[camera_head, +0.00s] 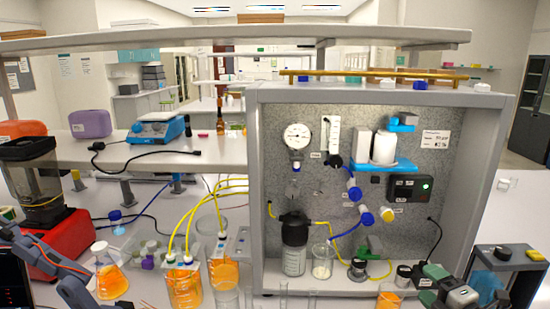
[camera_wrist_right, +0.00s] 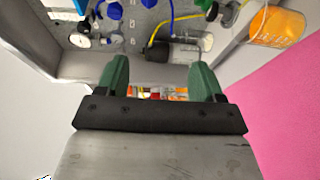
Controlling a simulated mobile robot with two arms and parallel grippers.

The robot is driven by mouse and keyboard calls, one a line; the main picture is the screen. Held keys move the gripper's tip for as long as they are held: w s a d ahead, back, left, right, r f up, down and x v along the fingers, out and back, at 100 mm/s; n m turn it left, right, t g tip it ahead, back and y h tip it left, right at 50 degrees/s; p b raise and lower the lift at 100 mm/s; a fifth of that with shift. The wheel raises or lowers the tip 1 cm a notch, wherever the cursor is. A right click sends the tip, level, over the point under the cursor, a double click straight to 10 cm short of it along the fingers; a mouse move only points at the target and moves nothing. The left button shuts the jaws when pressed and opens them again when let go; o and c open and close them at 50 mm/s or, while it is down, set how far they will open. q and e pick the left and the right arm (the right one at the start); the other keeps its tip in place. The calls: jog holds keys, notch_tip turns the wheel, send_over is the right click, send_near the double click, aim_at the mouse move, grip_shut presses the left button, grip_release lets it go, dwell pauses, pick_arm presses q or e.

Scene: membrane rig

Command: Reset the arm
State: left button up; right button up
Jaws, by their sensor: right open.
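My right gripper (camera_head: 442,288) is at the lower right of the head view, in front of the right end of the rig. In the right wrist view its two green fingers (camera_wrist_right: 160,82) stand wide apart with nothing held between them. The membrane rig (camera_head: 506,150), a grey frame with a speckled back panel, stands beyond it. My left arm comes in at the lower left of the head view, but its gripper does not show.
Beakers of orange liquid (camera_head: 184,289) with yellow tubes stand left of the rig. A red-based blender (camera_head: 60,245) stands at far left.

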jog(key=s+a+f+m+g+h, duration=0.45)
jog(key=s+a+f+m, duration=0.45)
jog(key=s+f+m, duration=0.25)
jog(key=s+a+f+m+g, duration=0.2)
jog(key=s+a+m+g, duration=0.15)
jog(key=s, duration=0.65)
jog(key=s+a+f+m+g, duration=0.2)
jog(key=s+m+g, duration=0.3)
jog(key=s, duration=0.5)
notch_tip(320, 180, down, 28)
jog(key=g+b, duration=0.1)
jog(key=b, duration=0.2)
pick_arm(q)
notch_tip(320, 180, down, 6)
jog(key=b, duration=0.3)
jog(key=shift+a, duration=0.2)
pick_arm(e)
jog(key=s+d+f+g, duration=0.1)
jog(key=s+d+f, duration=0.2)
jog(key=s+f, duration=1.3)
notch_tip(320, 180, down, 4)
jog(key=shift+s+r+n+g, duration=0.1)
jog(key=shift+s+n+g, duration=0.2)
jog(key=shift+n, duration=0.1)
